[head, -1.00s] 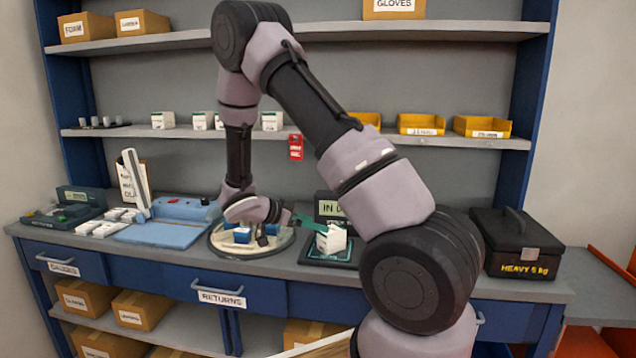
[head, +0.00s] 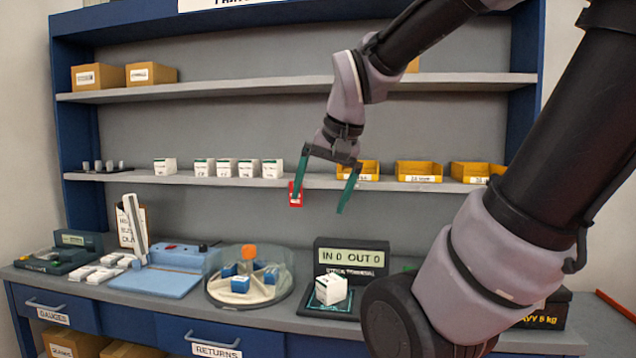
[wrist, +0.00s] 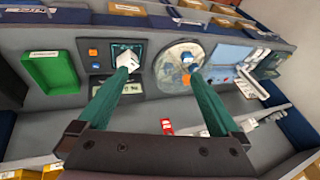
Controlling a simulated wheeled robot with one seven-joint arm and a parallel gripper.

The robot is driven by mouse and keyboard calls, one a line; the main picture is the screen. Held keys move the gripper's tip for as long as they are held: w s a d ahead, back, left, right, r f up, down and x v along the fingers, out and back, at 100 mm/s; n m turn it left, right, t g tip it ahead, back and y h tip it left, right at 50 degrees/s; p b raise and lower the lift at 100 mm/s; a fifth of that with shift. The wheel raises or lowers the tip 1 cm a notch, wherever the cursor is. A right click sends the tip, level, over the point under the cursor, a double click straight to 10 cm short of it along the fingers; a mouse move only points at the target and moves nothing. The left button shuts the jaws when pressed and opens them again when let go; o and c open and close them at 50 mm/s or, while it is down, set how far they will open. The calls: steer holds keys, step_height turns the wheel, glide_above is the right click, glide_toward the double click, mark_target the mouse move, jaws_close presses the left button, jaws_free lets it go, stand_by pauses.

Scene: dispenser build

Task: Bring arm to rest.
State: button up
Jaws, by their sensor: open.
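My gripper (head: 325,188) is raised in front of the middle shelf in the head view, fingers pointing down and spread apart. Nothing is between its green fingers. Its left finger is close to the red tag (head: 296,193) in the picture; I cannot tell whether they touch. In the wrist view my gripper (wrist: 160,75) is also open and empty, above the bench. The forearm crosses the upper right of the head view, and a large arm link covers the right side of the bench.
A white box (head: 331,289) sits tilted on the black pad before the display (head: 350,257). A round tray (head: 216,291) holds several blue pieces. White boxes (head: 224,168) and yellow bins (head: 418,172) line the middle shelf. A green bin (wrist: 55,68) shows in the wrist view.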

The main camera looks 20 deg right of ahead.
steer(key=s+r+t, duration=0.1)
steer(key=s+a+r+n+t, duration=0.1)
steer(key=shift+a+r+n+y, duration=0.2)
steer(key=shift+r+n+y, duration=0.1)
steer(key=shift+y, duration=0.1)
stand_by(1.2)
